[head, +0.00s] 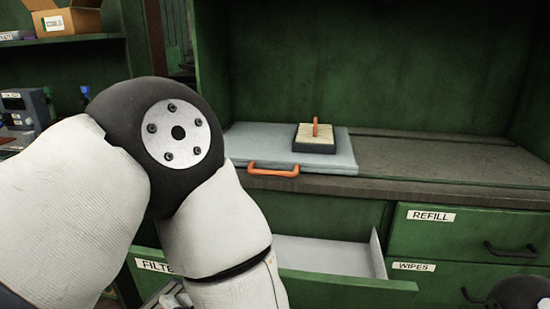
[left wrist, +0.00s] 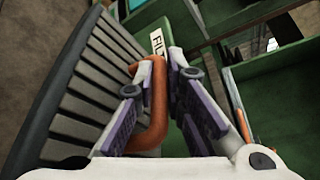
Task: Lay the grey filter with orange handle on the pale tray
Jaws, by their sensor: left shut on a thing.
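The grey filter (left wrist: 75,95) is a slatted slab that fills the left of the left wrist view. Its orange handle (left wrist: 158,105) stands between the purple-padded fingers of my left gripper (left wrist: 165,105), which is shut on it. In the head view my arm hides most of this gripper and the filter, low at the left by the open drawer. A pale tray-like lining (head: 325,256) shows inside that drawer, partly behind my arm.
The open drawer (head: 345,285) has a filter label. On the counter lies a pale blue-grey slab (head: 270,151) with an orange front handle, bearing a dark block (head: 315,145) with a cream top and orange grip. The counter (head: 430,165) right of it is clear.

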